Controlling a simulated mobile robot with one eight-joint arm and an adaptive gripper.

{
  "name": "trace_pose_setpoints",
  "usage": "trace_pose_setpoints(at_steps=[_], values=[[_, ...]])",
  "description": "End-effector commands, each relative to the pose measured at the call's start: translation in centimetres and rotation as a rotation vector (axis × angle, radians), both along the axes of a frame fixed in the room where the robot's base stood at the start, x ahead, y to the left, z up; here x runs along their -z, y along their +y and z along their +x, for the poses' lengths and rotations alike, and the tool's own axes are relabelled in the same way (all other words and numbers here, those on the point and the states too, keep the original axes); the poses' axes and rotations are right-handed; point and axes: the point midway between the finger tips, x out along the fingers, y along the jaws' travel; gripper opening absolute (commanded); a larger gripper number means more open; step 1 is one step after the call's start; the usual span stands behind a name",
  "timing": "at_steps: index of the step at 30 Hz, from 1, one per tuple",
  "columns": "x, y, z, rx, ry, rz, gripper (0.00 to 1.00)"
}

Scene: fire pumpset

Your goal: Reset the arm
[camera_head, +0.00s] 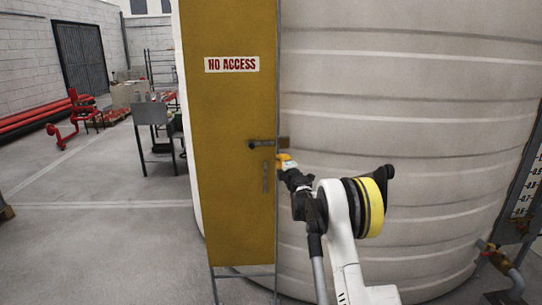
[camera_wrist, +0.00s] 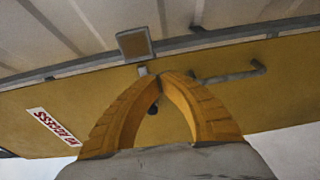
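My gripper (camera_head: 285,160) is at the right edge of a yellow door panel, just below and to the right of its dark handle (camera_head: 262,143). In the wrist view my gripper (camera_wrist: 168,75) shows two curved yellow fingers with their tips together and nothing visible held between them. The yellow door (camera_head: 232,90) stands upright with a "NO ACCESS" sign (camera_head: 232,64). I cannot tell whether the fingers touch the door. My arm reaches in from the lower right.
A large ribbed beige tank (camera_head: 420,120) stands close behind the door and fills the right side. A grey metal stand (camera_head: 153,115) and red pipework (camera_head: 72,115) are at the left. A pipe fitting (camera_head: 500,260) is at lower right. The left floor is mostly clear.

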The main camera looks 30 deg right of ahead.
Motion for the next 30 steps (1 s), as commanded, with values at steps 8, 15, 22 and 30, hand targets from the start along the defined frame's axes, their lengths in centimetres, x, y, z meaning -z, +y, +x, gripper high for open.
trace_pose_setpoints(at_steps=[8,15,22,30], values=[[0.0,-1.1,-2.4,0.0,0.0,0.0,0.0],[-2.0,-0.4,-3.0,0.017,-0.016,0.037,0.0],[-11.1,3.3,-8.0,0.138,-0.077,0.288,0.0],[-15.8,9.4,-19.8,0.31,-0.048,0.676,0.0]])
